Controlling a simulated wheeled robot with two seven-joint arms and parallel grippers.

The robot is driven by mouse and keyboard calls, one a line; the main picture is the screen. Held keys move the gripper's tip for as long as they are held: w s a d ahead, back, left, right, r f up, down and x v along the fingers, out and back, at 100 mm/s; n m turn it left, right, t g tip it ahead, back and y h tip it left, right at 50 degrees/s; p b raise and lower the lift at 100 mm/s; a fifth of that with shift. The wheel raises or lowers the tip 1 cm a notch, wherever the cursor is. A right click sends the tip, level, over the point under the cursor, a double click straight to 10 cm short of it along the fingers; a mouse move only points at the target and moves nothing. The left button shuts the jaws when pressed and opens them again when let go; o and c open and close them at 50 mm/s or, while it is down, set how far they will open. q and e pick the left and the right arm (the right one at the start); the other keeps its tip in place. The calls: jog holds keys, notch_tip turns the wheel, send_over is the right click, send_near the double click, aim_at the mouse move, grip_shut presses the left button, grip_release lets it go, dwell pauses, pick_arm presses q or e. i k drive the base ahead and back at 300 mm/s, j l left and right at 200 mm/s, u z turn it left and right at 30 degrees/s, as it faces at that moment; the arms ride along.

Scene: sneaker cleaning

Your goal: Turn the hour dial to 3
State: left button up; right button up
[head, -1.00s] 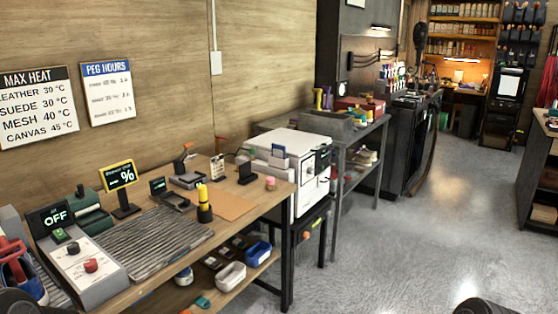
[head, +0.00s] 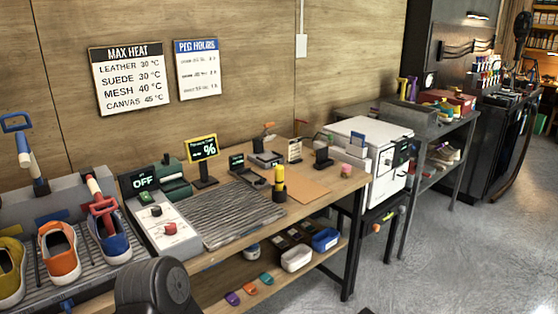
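A pale control box stands on the workbench, left of a grey ribbed mat. Its display (head: 143,182) reads OFF. A black knob (head: 156,211) and a red knob (head: 170,228) sit on its sloped face. I cannot tell which knob is the hour dial, and their small markings are too small to read. A black rounded part of mine shows at the bottom edge in front of the bench. Neither of my gripper's fingers is in view.
Sneakers, among them an orange one (head: 60,262) and a blue one (head: 112,246), stand on a ribbed rack left of the box. A percent display (head: 202,148) and a yellow-black bottle (head: 279,184) are to its right. The floor at right is clear.

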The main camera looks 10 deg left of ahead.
aim_at(156, 211)
jog(key=u, duration=1.3)
jog(key=i+l+z, duration=0.15)
jog(key=l, duration=0.15)
jog(key=l+z, duration=0.2)
jog(key=i+l, duration=0.05)
